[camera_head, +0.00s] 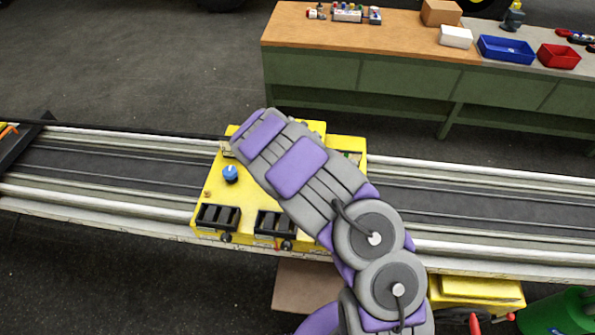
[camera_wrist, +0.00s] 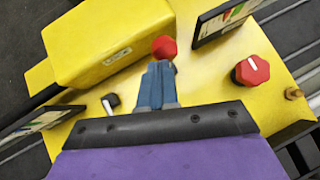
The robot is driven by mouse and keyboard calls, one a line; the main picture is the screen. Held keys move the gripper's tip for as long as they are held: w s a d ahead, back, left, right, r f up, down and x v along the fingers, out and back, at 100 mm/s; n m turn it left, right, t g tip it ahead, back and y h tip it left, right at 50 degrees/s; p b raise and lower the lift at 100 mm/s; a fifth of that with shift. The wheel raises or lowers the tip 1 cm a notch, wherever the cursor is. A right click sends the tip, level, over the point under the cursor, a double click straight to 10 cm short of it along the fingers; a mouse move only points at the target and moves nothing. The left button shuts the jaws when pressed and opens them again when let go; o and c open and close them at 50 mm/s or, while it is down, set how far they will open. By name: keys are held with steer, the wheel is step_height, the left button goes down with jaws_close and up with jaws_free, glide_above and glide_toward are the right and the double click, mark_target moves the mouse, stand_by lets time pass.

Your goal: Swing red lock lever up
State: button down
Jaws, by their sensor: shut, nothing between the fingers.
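A red rounded knob (camera_wrist: 164,47), which looks like the end of the red lock lever, shows in the wrist view just beyond my fingertips. Its shaft is mostly hidden behind the fingers, so I cannot tell its angle. My gripper (camera_wrist: 160,70) has its two blue-grey fingers together, with nothing between them. The fingertips overlap the lower edge of the red knob in the picture; I cannot tell whether they touch it.
A red dial with a white mark (camera_wrist: 252,71), a brass fitting (camera_wrist: 293,93), a black switch (camera_wrist: 110,103) and a display panel (camera_wrist: 225,18) surround the fingers. A raised yellow block (camera_wrist: 105,42) stands close at left.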

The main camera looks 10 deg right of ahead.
steer(key=shift+w+d+r+p, duration=0.2)
steer(key=shift+w+p, duration=0.25)
steer(key=shift+w, duration=0.15)
steer(key=shift+w+d+r+p, duration=0.2)
steer(key=shift+w+p, duration=0.2)
steer(key=shift+w, duration=0.2)
steer(key=shift+w+d+r+p, duration=0.1)
steer(key=shift+w+d+p, duration=0.1)
steer(key=shift+w+p, duration=0.35)
steer(key=shift+w, duration=0.1)
steer(key=w+r+v, duration=0.1)
steer(key=v, duration=1.1)
steer(key=shift+a+r, duration=0.25)
steer(key=shift+r, duration=0.15)
steer(key=shift+w, duration=0.1)
